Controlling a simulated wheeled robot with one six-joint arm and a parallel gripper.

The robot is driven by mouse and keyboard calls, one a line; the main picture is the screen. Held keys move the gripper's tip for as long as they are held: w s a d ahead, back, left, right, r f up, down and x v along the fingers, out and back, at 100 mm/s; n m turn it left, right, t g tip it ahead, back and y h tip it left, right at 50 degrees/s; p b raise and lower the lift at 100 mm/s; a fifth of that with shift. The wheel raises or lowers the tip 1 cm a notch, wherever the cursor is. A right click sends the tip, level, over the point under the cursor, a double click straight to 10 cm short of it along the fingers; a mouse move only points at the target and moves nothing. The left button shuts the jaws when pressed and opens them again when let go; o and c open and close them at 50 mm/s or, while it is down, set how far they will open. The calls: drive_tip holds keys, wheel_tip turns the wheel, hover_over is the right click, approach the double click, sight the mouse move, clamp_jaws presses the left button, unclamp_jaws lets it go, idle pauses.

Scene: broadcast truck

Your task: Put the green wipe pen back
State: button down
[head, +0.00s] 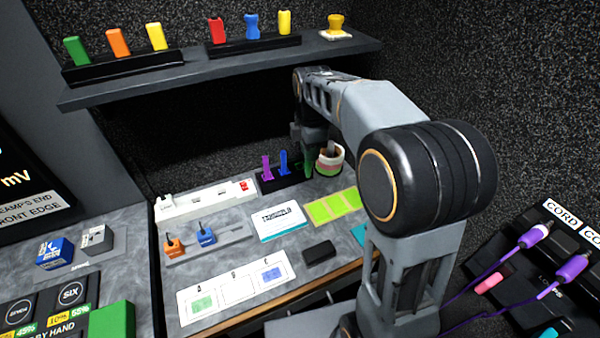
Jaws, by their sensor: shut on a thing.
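The green wipe pen (309,164) is upright below my gripper (311,146), which is shut on its upper part. The far side of the jaws is hidden by my arm. A black pen holder (266,186) at the back of the worktop has a purple pen (266,167) and a blue pen (284,162) standing in it. The green pen is at the holder's right end, to the right of the blue pen. I cannot tell whether its lower end is in a slot or just above it.
A banded cup (331,160) stands close to the right of the green pen. A white box (279,221), green cards (334,207) and a black block (319,252) lie nearer on the worktop. A shelf (215,70) with coloured items hangs above. Purple cords run at right.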

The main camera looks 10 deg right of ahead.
drive_tip(key=w+f+p, duration=0.2)
drive_tip(key=w+f, duration=1)
drive_tip(key=w, duration=0.2)
drive_tip(key=shift+d+f+p, duration=0.3)
drive_tip(key=shift+d+p, duration=0.1)
drive_tip(key=shift+d, duration=0.05)
drive_tip(key=shift+f, duration=0.1)
drive_tip(key=shift+f, duration=0.15)
drive_tip(key=c, duration=1)
unclamp_jaws()
drive_tip(key=shift+c, duration=0.2)
drive_tip(key=shift+b, duration=0.3)
wheel_tip(320, 180, up, 8)
drive_tip(key=shift+w+a+f, duration=0.15)
drive_tip(key=shift+w+a, duration=0.05)
drive_tip(key=shift+w, duration=0.05)
